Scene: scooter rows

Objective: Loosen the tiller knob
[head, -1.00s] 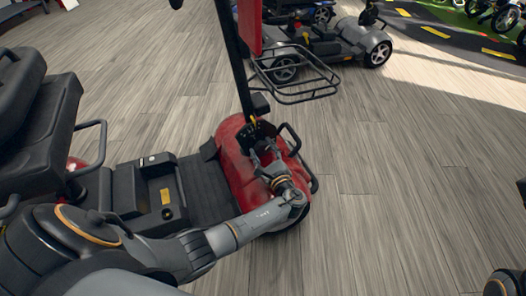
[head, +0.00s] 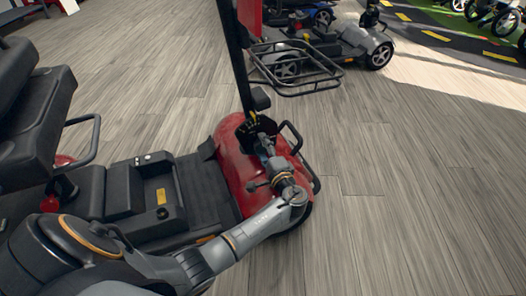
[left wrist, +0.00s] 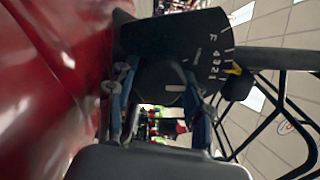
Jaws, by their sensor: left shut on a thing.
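The black tiller (head: 238,60) rises from the red front cowl (head: 229,160) of a scooter. A dark plate with white marks and numbers (left wrist: 205,62) is at its foot. The tiller knob (left wrist: 172,88), dark with a white line, sits in front of this plate. My left gripper (head: 259,138) reaches over the cowl to the tiller's foot. In the left wrist view its two fingers (left wrist: 160,108) stand on either side of the knob, shut on it. The fingers partly hide the knob, and in the head view it cannot be made out. My right gripper is not in view.
A black wire basket (head: 297,70) juts out from the tiller. The scooter's seat (head: 35,110) is at the left. A grey scooter (head: 350,45) stands behind, and motorbikes (head: 498,15) are at the top right. The wooden floor to the right is clear.

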